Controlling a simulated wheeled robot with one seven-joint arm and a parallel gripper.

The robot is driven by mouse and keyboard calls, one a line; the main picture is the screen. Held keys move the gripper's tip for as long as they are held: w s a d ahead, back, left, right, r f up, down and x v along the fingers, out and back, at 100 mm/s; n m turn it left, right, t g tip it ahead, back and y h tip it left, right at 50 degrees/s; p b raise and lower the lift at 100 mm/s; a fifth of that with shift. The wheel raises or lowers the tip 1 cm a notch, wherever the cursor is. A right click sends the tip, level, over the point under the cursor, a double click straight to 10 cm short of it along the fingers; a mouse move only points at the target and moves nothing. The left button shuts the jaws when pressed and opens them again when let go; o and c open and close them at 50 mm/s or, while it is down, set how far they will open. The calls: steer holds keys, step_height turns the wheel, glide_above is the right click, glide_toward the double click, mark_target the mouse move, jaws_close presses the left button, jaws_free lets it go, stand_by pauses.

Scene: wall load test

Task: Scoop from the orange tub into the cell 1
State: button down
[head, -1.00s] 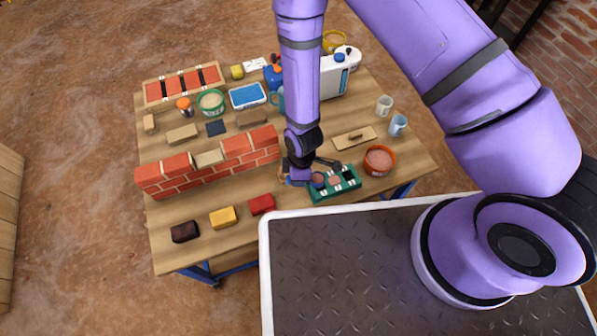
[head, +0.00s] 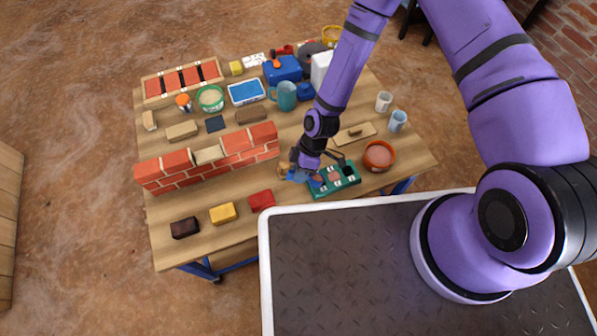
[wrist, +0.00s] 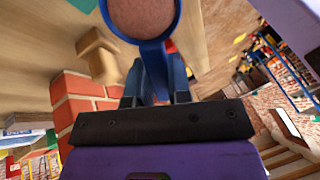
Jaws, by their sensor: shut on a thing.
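The orange tub (head: 379,157), holding pinkish-brown material, stands at the table's right. To its left is the green tray (head: 349,184), a row of cells with white labels; at least one cell shows pinkish material. I cannot read which is cell 1. My gripper (head: 299,172) is at the tray's left end, and its fingers show in the wrist view (wrist: 157,88). It is shut on the handle of a blue scoop (wrist: 150,58). The scoop's round bowl is filled with pinkish-brown material. In the head view the bowl appears over or beside the tray's left end.
A brick wall (head: 207,161) stands left of my gripper. Red (head: 261,201), yellow (head: 223,213) and dark (head: 185,228) blocks lie in front. A wooden board with a handle (head: 354,134) lies behind the tray. Two cups (head: 397,121) stand behind the tub.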

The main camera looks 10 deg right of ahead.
steer(key=shift+w+d+f+g+y, duration=0.2)
steer(key=shift+g+y, duration=0.3)
steer(key=shift+y, duration=0.1)
steer(key=shift+w+d+f+g+y, duration=0.15)
steer(key=shift+w+f+g+y, duration=0.05)
steer(key=shift+g+y, duration=0.35)
steer(key=shift+w+d+r+g+y, duration=0.15)
steer(key=shift+w+d+g+y, duration=0.15)
steer(key=shift+g+y, duration=0.35)
steer(key=shift+w+d+r+g+y, duration=0.1)
steer(key=shift+w+d+g+y, duration=0.15)
steer(key=shift+g+y, duration=0.3)
step_height(320, 180, up, 4)
stand_by(0.7)
